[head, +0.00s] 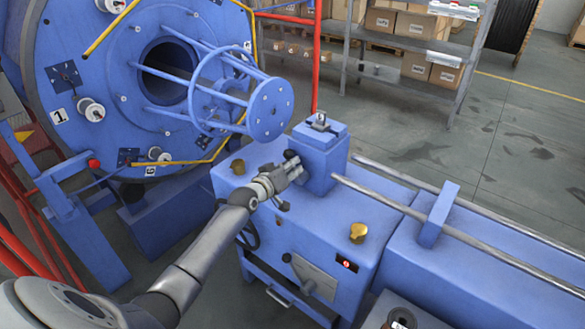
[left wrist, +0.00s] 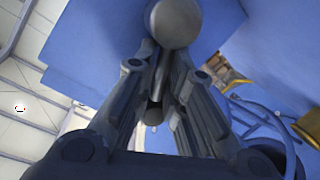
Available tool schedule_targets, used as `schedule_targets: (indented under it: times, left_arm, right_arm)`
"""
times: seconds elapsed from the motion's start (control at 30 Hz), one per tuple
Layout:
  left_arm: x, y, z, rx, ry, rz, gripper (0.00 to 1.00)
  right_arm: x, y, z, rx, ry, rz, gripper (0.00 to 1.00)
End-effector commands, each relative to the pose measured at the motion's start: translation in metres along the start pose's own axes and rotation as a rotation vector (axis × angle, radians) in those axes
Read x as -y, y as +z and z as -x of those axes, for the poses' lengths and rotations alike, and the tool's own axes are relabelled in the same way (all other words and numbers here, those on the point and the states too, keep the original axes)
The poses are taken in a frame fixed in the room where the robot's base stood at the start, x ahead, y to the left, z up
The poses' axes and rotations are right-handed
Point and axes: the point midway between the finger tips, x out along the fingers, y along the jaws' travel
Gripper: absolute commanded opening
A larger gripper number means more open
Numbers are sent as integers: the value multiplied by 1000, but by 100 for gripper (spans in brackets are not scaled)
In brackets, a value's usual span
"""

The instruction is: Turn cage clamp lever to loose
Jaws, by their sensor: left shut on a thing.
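The cage clamp lever, with a dark round knob (head: 290,154), sits on the left side of the blue block (head: 322,157) on the blue machine housing. My left gripper (head: 296,170) is at this lever, with its fingers closed in on it just below the knob. In the left wrist view the grey round knob (left wrist: 175,22) shows at the far end of the fingers (left wrist: 165,62), against blue metal. The fingers hide most of the lever's shaft. The blue cage (head: 270,108) stands to the left of the block. My right gripper is out of view.
Brass knobs (head: 358,233) (head: 238,167) stand on the housing top near my left arm. Long metal rails (head: 445,228) run to the right from the block. A large blue disc (head: 110,60) with bobbins is at the left. Shelves with boxes (head: 430,68) stand behind open floor.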

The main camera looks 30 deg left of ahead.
Motion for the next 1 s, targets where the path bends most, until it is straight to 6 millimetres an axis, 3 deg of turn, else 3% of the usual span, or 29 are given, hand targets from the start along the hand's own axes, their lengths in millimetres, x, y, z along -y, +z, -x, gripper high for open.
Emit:
schedule_targets:
  times: [0.03,0.13,0.17,0.3,0.77,1.0]
  left_arm:
    - [0,-16,0,-30,2,-8,0]
    - [0,-16,0,-30,2,-9,0]
    - [0,-16,0,-30,2,-9,13]
    - [0,-16,0,-30,2,-8,31]
    - [0,-7,3,-14,1,-3,32]
    - [1,-5,32,-13,0,-3,32]
  right_arm:
    - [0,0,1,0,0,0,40]
    - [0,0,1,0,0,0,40]
    - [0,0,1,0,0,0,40]
    - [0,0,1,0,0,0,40]
    - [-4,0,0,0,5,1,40]
    - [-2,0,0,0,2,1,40]
